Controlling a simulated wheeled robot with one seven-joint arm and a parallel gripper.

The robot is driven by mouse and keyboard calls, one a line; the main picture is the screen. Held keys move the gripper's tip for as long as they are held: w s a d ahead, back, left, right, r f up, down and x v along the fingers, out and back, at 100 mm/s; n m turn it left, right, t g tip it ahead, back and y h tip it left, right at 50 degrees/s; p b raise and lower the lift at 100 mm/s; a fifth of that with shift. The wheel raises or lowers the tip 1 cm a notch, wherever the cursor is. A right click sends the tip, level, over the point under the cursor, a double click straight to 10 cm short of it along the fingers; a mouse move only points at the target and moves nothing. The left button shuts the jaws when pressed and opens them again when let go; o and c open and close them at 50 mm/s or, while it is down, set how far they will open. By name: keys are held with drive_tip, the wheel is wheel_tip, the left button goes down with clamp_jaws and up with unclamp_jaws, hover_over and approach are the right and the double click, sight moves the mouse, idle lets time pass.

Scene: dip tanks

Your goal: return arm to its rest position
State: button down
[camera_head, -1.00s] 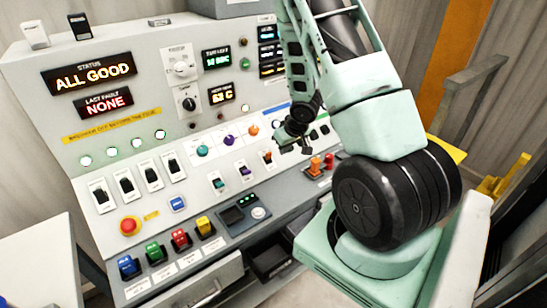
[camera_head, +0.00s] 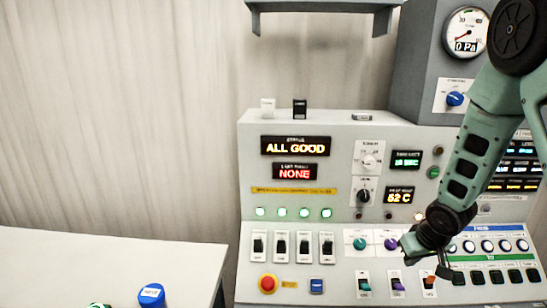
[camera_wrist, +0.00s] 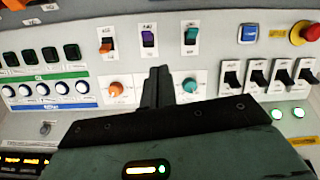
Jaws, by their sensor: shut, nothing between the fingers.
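My green arm reaches down from the right edge of the head view. My gripper (camera_head: 443,270) hangs low in front of the control panel (camera_head: 350,215), over its lower right part. In the wrist view my gripper (camera_wrist: 158,72) shows two dark fingers pressed together with nothing between them. The fingers overlap the panel between an orange knob (camera_wrist: 116,90) and a teal knob (camera_wrist: 190,88). I cannot tell whether the fingertips touch the panel. The status display (camera_head: 295,146) reads ALL GOOD and the last fault display (camera_head: 295,172) reads NONE.
A white table (camera_head: 100,258) stands at the left with a blue-capped item (camera_head: 151,295) on it. A grey cabinet with a pressure gauge (camera_head: 466,31) rises at the right, close to my arm. A grey shelf (camera_head: 325,6) hangs above. The wall area between is clear.

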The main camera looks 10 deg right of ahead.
drive_tip(key=s+a+r+n, duration=0.2)
drive_tip(key=a+r, duration=0.3)
drive_tip(key=a, duration=0.8)
drive_tip(key=s+a+r+n+g, duration=0.2)
drive_tip(key=s+a+r+n, duration=0.1)
drive_tip(key=s+a, duration=0.6)
drive_tip(key=s+a+r+n+g+y+b, duration=0.1)
drive_tip(key=s+a+r+n+g, duration=0.1)
drive_tip(key=s+a, duration=0.6)
drive_tip(key=s+r+n, duration=0.1)
drive_tip(key=s+r, duration=0.1)
drive_tip(key=s, duration=0.3)
drive_tip(key=shift+a+r+n+y, duration=0.25)
drive_tip(key=shift+a+n+y, duration=0.05)
drive_tip(key=shift+a, duration=0.1)
drive_tip(key=shift+s, duration=0.1)
